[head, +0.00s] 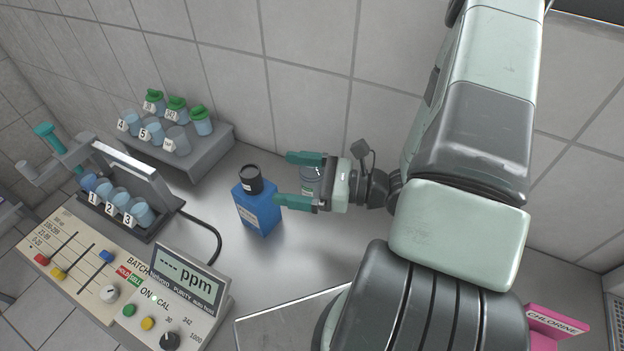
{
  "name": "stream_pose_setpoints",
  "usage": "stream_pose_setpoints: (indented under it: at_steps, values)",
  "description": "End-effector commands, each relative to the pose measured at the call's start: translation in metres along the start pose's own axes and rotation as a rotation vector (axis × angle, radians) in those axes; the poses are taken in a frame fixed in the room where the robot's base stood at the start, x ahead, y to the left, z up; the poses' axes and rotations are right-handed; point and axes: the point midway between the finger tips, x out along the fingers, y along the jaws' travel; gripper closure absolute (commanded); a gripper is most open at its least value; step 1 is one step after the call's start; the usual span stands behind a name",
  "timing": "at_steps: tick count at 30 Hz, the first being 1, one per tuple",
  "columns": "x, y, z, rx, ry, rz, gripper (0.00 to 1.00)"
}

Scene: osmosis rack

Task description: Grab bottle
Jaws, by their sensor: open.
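A blue bottle (258,211) with a black cap (251,178) and a pale label stands upright on the grey metal counter, near the middle of the head view. My gripper (289,179) comes in from the right, its two green fingers open and pointing left toward the bottle. The fingertips appear close to the bottle's right side, near cap height in the picture. Nothing is clasped between them. I cannot tell the exact gap to the bottle.
A grey rack (207,153) with several jars, some green-capped, stands behind left. A numbered cup holder (111,205) and a control panel with a ppm display (183,274) lie left and front. A black cable (213,235) curves left of the bottle. A pink chlorine box (556,325) is far right.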

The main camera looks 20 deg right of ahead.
Motion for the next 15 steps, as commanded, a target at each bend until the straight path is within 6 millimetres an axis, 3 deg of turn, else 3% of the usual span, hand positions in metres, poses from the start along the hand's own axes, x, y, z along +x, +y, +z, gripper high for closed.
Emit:
stream_pose_setpoints:
  at_steps: [7,15]
  values:
    - [0.019,0.029,0.068,-0.278,0.089,0.383,0.05]
    - [0.019,0.074,0.125,-0.628,0.249,0.798,0.05]
